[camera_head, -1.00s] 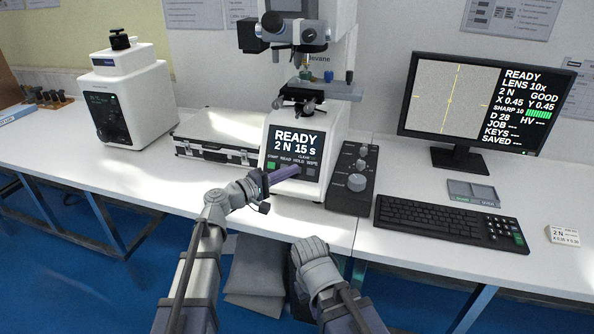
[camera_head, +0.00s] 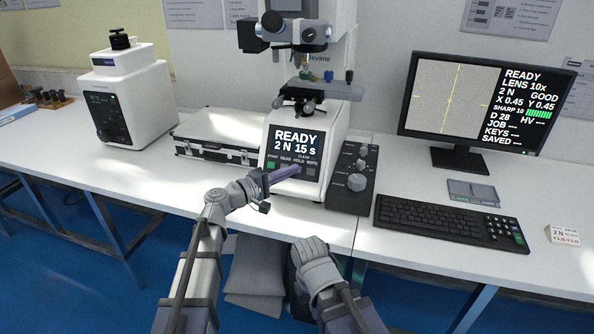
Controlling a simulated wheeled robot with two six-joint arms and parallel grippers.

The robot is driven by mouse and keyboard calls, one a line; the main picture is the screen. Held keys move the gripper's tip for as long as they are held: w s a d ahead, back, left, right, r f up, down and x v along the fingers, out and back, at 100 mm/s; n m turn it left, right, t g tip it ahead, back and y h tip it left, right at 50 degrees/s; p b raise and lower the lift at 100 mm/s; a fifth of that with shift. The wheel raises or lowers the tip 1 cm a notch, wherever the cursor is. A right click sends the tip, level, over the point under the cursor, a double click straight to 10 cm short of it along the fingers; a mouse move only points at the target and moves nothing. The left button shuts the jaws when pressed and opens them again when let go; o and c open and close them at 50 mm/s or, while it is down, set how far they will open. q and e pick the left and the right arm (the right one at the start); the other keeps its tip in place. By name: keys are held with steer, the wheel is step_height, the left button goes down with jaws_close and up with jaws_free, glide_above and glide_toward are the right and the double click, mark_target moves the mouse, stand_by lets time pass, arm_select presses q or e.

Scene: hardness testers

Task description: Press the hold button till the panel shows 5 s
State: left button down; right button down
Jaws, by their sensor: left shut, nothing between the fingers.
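The hardness tester's panel (camera_head: 296,147) reads "READY 2 N 15 s". Below it is a row of buttons labelled, as far as I can read, START, READ, HOLD and WIPE. The green start button (camera_head: 271,165) shows at the left of the row. My left gripper (camera_head: 293,172) is shut and empty, its tips at the button row near the hold button. The tips hide part of the row, and I cannot tell whether they touch a button. My right arm hangs low in front of the table; its gripper (camera_head: 307,248) faces away, and its fingers cannot be made out.
A knob box (camera_head: 352,180) stands right of the tester, with a keyboard (camera_head: 445,222) and monitor (camera_head: 485,103) further right. A silver case (camera_head: 215,137) and a second white machine (camera_head: 128,95) stand left. The table front (camera_head: 130,185) is clear at left.

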arm_select(q)
steer(key=shift+w+d+f, duration=0.1)
steer(key=shift+w+f, duration=0.1)
steer(key=shift+w, duration=0.1)
steer(key=shift+w+d+f+b, duration=0.1)
steer(key=shift+w+f+b, duration=0.05)
steer(key=shift+w+b, duration=0.15)
stand_by(0.6)
steer(key=shift+s, duration=0.1)
steer(key=shift+s+a+r+p, duration=0.2)
steer(key=shift+s+r+p, duration=0.2)
steer(key=shift+s, duration=0.2)
steer(key=s+r+p, duration=0.1)
steer(key=s+a, duration=0.1)
steer(key=s+r+p, duration=0.1)
steer(key=s, duration=0.1)
steer(key=shift+a+r+p, duration=0.15)
steer(key=shift+r+p, duration=0.15)
stand_by(0.4)
stand_by(0.3)
